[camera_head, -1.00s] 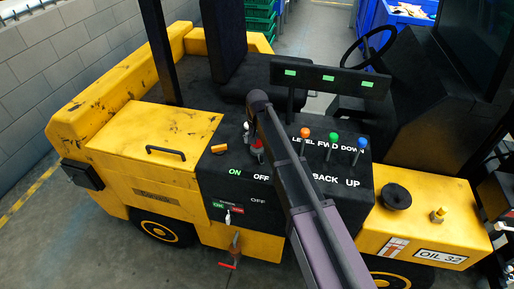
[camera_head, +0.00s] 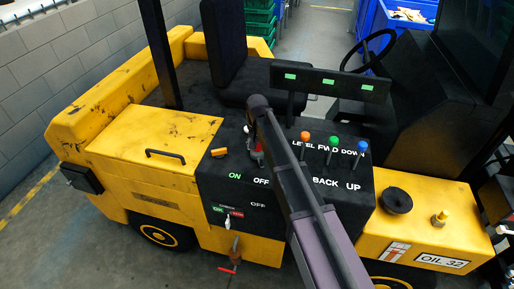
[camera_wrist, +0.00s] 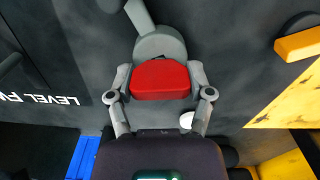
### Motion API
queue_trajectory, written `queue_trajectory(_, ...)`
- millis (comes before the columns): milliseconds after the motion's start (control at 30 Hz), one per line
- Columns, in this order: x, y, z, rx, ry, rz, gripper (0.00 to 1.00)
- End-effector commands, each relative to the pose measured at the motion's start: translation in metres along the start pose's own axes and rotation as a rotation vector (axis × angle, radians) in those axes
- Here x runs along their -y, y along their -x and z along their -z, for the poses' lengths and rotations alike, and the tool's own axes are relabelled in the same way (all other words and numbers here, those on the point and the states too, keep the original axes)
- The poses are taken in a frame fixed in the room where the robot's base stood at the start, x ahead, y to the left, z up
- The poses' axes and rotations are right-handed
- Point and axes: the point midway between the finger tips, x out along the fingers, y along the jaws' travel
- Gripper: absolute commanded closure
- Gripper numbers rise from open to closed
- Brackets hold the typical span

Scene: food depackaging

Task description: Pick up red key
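The red key (camera_wrist: 160,80) is a rounded red block in the middle of the wrist view. It sits against a round grey part (camera_wrist: 160,44) on the black panel. My gripper (camera_wrist: 160,86) has one grey finger on each side of the key, and both fingertips look to be against its sides. In the head view my dark arm covers most of the gripper and the key. Only a bit of red shows beside the arm, near the ON and OFF lettering.
The black panel (camera_head: 222,168) has orange, green (camera_head: 333,140) and blue levers to the right of my arm. An orange-yellow switch (camera_head: 219,153) lies to the left. A red-handled valve (camera_head: 231,268) hangs on the yellow vehicle's front. A steering wheel (camera_head: 369,47) stands behind.

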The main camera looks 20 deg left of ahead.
Motion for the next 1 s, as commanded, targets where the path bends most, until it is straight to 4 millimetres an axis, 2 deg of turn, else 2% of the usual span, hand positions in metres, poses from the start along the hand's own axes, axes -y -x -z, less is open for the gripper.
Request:
queue_trajectory(567,0.0,0.004,0.0,0.001,0.0,0.0,0.8)
queue_trajectory(767,0.0,0.015,0.0,0.0,0.0,0.0,0.8)
queue_trajectory(1000,0.0,0.036,0.0,0.0,0.0,0.0,0.8)
